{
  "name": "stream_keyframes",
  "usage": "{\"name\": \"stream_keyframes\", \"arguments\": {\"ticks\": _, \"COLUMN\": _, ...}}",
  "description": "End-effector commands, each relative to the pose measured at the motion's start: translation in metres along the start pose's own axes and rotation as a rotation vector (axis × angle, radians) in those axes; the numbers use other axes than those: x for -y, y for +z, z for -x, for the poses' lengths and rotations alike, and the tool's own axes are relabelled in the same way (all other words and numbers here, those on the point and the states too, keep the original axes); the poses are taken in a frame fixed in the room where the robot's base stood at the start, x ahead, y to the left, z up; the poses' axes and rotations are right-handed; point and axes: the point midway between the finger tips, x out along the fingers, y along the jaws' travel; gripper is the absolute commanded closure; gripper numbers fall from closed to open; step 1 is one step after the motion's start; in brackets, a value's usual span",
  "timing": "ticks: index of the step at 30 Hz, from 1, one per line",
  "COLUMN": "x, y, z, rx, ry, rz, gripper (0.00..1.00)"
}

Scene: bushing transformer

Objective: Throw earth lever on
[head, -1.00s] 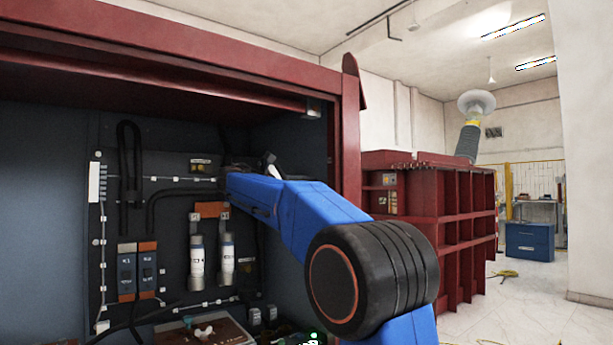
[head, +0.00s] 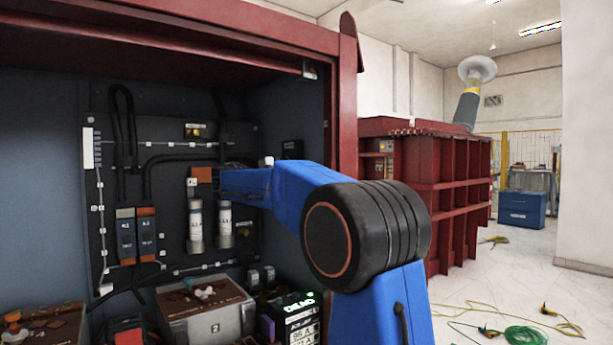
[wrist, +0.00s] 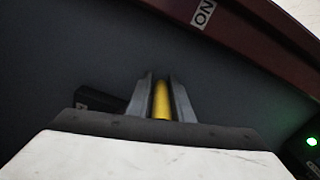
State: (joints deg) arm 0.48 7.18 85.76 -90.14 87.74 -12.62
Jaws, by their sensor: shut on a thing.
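A yellow bar, which looks like the earth lever's handle (wrist: 161,100), stands between the two grey fingers of my gripper (wrist: 161,95) in the wrist view. The fingers are shut on it. The rest of the lever is hidden behind my gripper's body. A white label (wrist: 204,13) reading ON, upside down, is on the dark red edge at the top of the wrist view. In the head view my blue arm reaches into the open cabinet (head: 345,120); my fingers and the lever cannot be made out there.
Inside the cabinet are two white cylinders (head: 195,225), blue-grey switch blocks (head: 136,237) and black cables. Boxes (head: 205,310) and a meter reading DEAD (head: 297,318) stand low in front. A dark red ribbed tank (head: 450,195) stands right. Yellow and green cables (head: 520,333) lie on the floor.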

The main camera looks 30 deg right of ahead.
Motion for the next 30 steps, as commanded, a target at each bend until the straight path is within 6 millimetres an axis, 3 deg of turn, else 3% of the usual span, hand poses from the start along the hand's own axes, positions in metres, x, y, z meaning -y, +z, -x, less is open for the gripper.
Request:
{"name": "stream_keyframes", "arguments": {"ticks": 16, "x": 0.0075, "y": -0.0102, "z": 0.0011, "rx": -0.01, "ry": -0.002, "rz": 0.012, "gripper": 1.0}}
{"name": "stream_keyframes", "arguments": {"ticks": 17, "x": 0.0076, "y": -0.0103, "z": 0.0012, "rx": -0.01, "ry": -0.002, "rz": 0.013, "gripper": 0.73}}
{"name": "stream_keyframes", "arguments": {"ticks": 18, "x": 0.0076, "y": -0.0103, "z": 0.0011, "rx": -0.01, "ry": -0.002, "rz": 0.013, "gripper": 0.64}}
{"name": "stream_keyframes", "arguments": {"ticks": 30, "x": 0.0056, "y": -0.0082, "z": 0.0047, "rx": -0.008, "ry": -0.001, "rz": 0.009, "gripper": 0.64}}
